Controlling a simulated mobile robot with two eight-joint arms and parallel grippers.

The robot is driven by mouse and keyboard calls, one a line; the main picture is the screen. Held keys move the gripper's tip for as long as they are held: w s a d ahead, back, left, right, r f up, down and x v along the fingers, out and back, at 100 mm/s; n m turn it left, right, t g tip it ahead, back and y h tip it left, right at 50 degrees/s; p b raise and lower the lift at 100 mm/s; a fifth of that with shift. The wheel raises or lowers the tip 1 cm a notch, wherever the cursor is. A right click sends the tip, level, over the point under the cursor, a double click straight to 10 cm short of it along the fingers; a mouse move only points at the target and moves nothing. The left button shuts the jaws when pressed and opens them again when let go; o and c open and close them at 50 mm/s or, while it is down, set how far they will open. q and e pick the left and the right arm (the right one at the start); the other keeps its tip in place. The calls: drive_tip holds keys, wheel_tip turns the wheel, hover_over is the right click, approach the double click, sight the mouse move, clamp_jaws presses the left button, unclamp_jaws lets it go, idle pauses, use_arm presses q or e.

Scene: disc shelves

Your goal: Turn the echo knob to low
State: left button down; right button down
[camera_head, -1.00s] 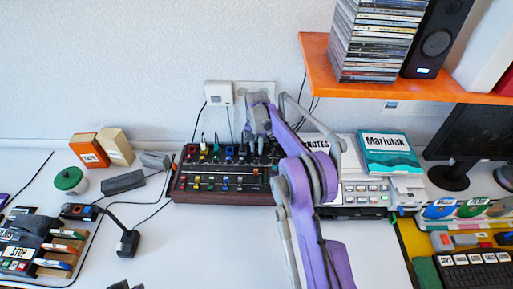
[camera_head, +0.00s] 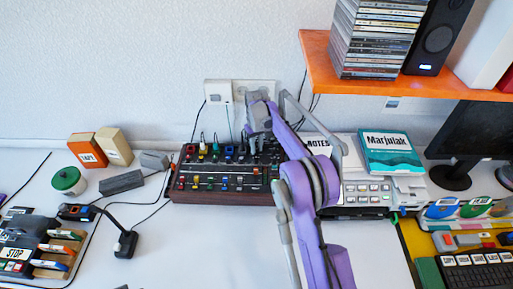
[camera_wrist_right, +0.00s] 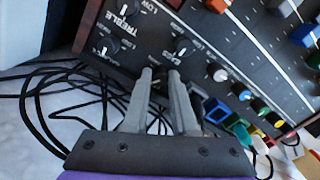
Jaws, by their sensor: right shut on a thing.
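The dark mixer panel (camera_head: 215,186) with wooden sides stands on the desk against the wall, covered in coloured knobs and sliders. My right gripper (camera_head: 260,145) reaches over its back right part, and the arm hides that corner. In the right wrist view my right gripper's fingers (camera_wrist_right: 160,78) are closed around a small dark knob (camera_wrist_right: 159,84) near the panel's back edge. Other dark knobs, with labels including TREBLE and BASS, sit beyond the fingertips. I cannot read a label for the held knob or see its pointer clearly. My left gripper is not in view.
Cable plugs (camera_wrist_right: 240,128) stand in the panel close to the right finger, and loose black cables (camera_wrist_right: 60,95) lie behind it. The orange shelf (camera_head: 400,86) overhangs at the right. A label printer-like device (camera_head: 365,195) sits right of the mixer.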

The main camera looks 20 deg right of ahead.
drive_tip(key=shift+n, duration=1.9)
drive_tip(key=c, duration=0.7)
unclamp_jaws()
drive_tip(key=shift+d, duration=0.1)
